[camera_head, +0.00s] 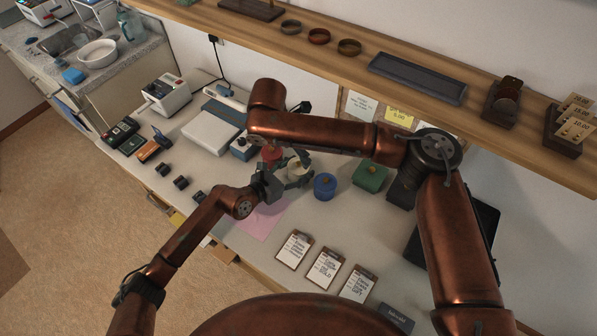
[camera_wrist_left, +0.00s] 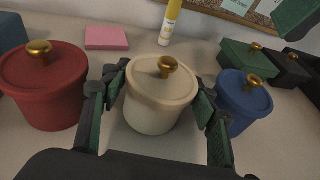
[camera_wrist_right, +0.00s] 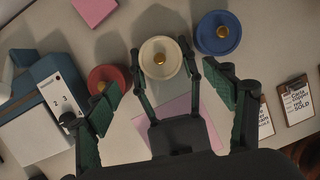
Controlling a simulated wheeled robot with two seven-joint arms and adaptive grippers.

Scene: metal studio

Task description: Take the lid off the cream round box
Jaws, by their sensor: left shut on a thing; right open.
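The cream round box (camera_wrist_left: 158,108) stands upright on the table with its lid (camera_wrist_left: 160,82) on and a gold knob on top. It also shows in the head view (camera_head: 297,171), partly hidden by my arms, and from above in the right wrist view (camera_wrist_right: 160,58). My left gripper (camera_wrist_left: 160,95) is shut around the sides of the box body, one finger on each side. My right gripper (camera_wrist_right: 170,80) is open and empty above the box, its fingers wide apart. In the head view my right gripper is mostly hidden behind its own forearm.
A red round box (camera_wrist_left: 45,85) stands close on one side and a blue one (camera_wrist_left: 243,104) on the other. A green box (camera_head: 369,177) is farther right. Card clipboards (camera_head: 327,267) lie near the front edge. A wooden shelf (camera_head: 330,48) overhangs the back.

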